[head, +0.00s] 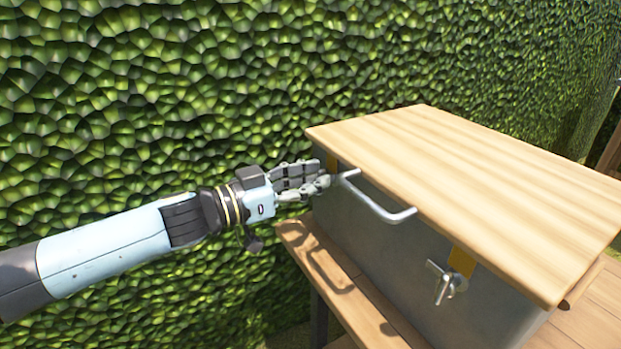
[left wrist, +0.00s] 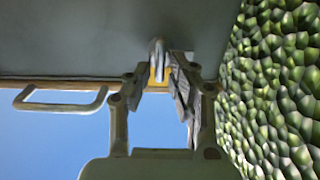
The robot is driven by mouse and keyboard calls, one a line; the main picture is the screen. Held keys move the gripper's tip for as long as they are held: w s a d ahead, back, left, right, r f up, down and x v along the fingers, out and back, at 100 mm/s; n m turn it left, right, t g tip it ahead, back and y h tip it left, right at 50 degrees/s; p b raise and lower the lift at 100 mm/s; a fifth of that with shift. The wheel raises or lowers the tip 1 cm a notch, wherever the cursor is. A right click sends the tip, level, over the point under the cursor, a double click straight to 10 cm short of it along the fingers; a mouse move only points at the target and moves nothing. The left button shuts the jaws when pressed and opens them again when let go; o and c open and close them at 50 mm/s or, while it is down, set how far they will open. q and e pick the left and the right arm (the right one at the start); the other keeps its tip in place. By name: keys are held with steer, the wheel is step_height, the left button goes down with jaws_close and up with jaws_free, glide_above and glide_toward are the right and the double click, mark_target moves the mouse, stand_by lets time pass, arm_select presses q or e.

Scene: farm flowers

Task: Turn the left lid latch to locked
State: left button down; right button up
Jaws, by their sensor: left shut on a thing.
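A grey metal box (head: 385,235) with a wooden lid (head: 465,180) stands at the right. My left gripper (head: 322,182) is at the far left end of its front face, shut on the left latch. In the left wrist view the left latch (left wrist: 157,52) is a silver piece between the fingers of my left gripper (left wrist: 161,72), over a yellow plate (left wrist: 160,77). In the head view the fingers hide the left latch, and only a bit of its yellow plate (head: 333,164) shows. My right gripper is not in view.
A silver bar handle (head: 375,203) sticks out from the box front, right of my left gripper. A second latch (head: 442,282) with a yellow plate (head: 461,262) is farther right. The box stands on a wooden table (head: 335,275). A green hedge (head: 150,90) rises behind.

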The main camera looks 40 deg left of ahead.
arm_select(q)
steer(key=m+p, duration=0.1)
steer(key=m, duration=0.4)
steer(key=m+p, duration=0.1)
steer(key=m, duration=0.2)
steer(key=shift+s+d+m+p, duration=0.15)
steer(key=shift+d+m+p, duration=0.15)
steer(key=shift+d, duration=0.1)
steer(key=m, duration=0.3)
steer(key=m+b, duration=0.1)
steer(key=m, duration=0.2)
steer(key=f+m, duration=0.1)
steer(key=m, duration=0.2)
steer(key=shift+s+d+b, duration=0.1)
steer(key=shift+d+b, duration=0.05)
steer(key=shift+b, duration=0.15)
steer(key=shift+m, duration=0.3)
